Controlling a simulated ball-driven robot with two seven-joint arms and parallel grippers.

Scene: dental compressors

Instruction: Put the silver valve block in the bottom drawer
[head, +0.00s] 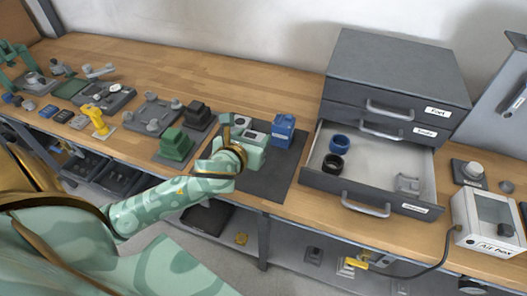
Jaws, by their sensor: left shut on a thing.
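The bottom drawer (373,199) of the grey cabinet is pulled out. A silver-grey block (408,184) that looks like the valve block lies inside it, at the right. A blue ring (340,144) and a black ring (332,165) lie at the drawer's left side. My left gripper (240,124) is over the dark mat, left of the drawer and beside a blue block (283,130). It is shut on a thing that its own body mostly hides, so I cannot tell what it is. My right gripper is not in view.
The cabinet (397,70) has two shut drawers above the open one. A dark mat (270,178) lies under my left gripper. Green (175,144) and black (197,114) blocks stand left of it. A white box (488,222) with a cable stands right of the drawer.

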